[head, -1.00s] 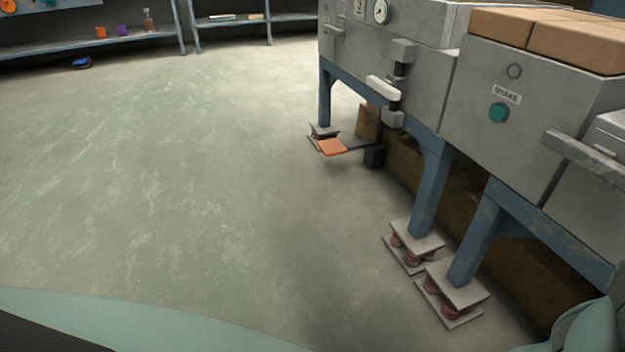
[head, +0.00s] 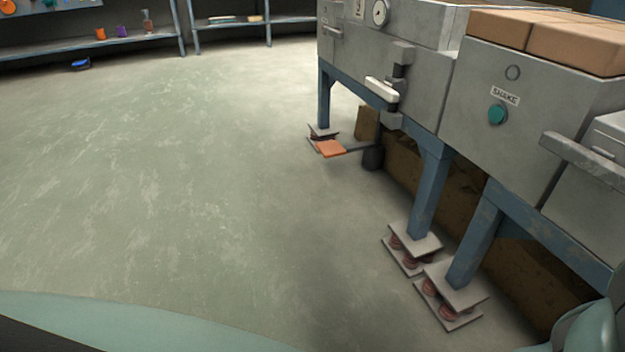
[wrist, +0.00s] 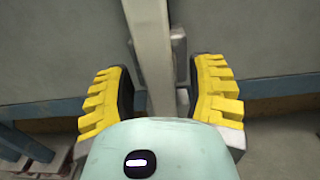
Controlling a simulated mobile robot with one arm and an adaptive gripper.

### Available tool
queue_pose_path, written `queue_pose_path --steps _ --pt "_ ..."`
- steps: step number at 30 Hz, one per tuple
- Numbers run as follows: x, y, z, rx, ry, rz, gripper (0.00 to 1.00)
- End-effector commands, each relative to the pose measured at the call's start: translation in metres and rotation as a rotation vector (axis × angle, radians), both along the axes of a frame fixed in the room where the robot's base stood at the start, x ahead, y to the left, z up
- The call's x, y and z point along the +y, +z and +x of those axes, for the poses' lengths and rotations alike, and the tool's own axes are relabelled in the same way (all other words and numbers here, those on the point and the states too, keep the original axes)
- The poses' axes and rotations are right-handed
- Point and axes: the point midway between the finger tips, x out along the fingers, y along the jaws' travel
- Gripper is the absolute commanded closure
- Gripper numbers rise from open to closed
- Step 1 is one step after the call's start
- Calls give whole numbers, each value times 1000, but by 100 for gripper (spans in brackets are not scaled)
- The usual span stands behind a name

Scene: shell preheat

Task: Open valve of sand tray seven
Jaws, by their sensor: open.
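In the wrist view, my gripper (wrist: 165,95) is open, its two yellow ridged fingers apart. A long pale grey bar (wrist: 148,40) runs down from the top between the fingers, with gaps on both sides. A grey bracket (wrist: 180,50) shows behind it on a grey wall. I cannot tell for certain that this bar is the valve lever, and no number seven is legible. In the head view, a grey bar handle (head: 590,158) sticks out from the grey cabinet at the right. My gripper's fingers do not show in the head view.
The grey machine (head: 485,70) on blue legs (head: 430,190) fills the right side, with a green SHAKE button (head: 497,114), a white lever (head: 381,89) and a dial (head: 381,12). An orange pedal (head: 330,148) sits low. The floor (head: 180,180) at left is clear.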

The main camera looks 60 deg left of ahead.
Motion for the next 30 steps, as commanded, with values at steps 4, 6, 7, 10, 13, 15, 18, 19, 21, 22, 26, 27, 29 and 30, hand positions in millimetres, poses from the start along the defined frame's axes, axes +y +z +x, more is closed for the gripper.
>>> queue_pose_path --steps 4,6,7,10,13,15,18,19,21,22,26,27,29,30 --pt "0 0 -7 0 -4 1 45" --pt "2 0 -13 0 -5 1 45" --pt "2 0 -16 0 -5 1 45" --pt "5 0 -28 -1 -10 1 45" --pt "8 0 -42 -1 -9 2 45" --pt "9 0 -51 0 -12 1 45" --pt "13 0 -65 0 -11 1 45" --pt "13 0 -69 0 -12 1 45" --pt "16 0 -78 0 -11 0 45" --pt "17 0 -82 1 -11 0 45" --pt "22 0 -98 0 -8 0 45" --pt "22 0 -102 0 -10 0 45" --pt "24 0 -108 1 -9 0 45" --pt "25 0 -110 1 -6 -1 45"
